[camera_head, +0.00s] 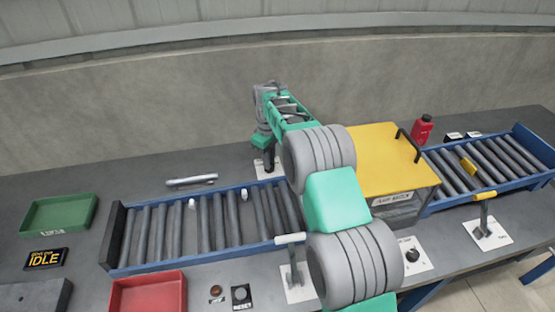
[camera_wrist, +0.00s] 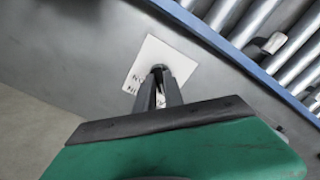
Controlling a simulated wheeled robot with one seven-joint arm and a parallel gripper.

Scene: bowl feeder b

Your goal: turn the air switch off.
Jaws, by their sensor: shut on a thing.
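A white plate (camera_wrist: 150,58) with dark lettering, partly readable as "NO", lies on the grey bench in the wrist view. It also shows in the head view (camera_head: 262,174) behind the roller conveyor. I take it for the air switch's plate, but its lettering is not fully legible. My gripper (camera_wrist: 160,72) points down at this plate, its dark fingers close together around a small part on it. That part is almost wholly hidden by the fingers, so its position cannot be told. In the head view my gripper (camera_head: 269,160) is small, beyond the conveyor.
A blue-framed roller conveyor (camera_head: 190,265) lies before my gripper, carrying small pale pieces. A yellow-topped box (camera_head: 375,150) stands right. A white-handled lever (camera_head: 291,240), yellow-handled lever (camera_head: 484,196) and black knob (camera_head: 411,254) are along the front. A silver bar (camera_head: 190,181) lies left.

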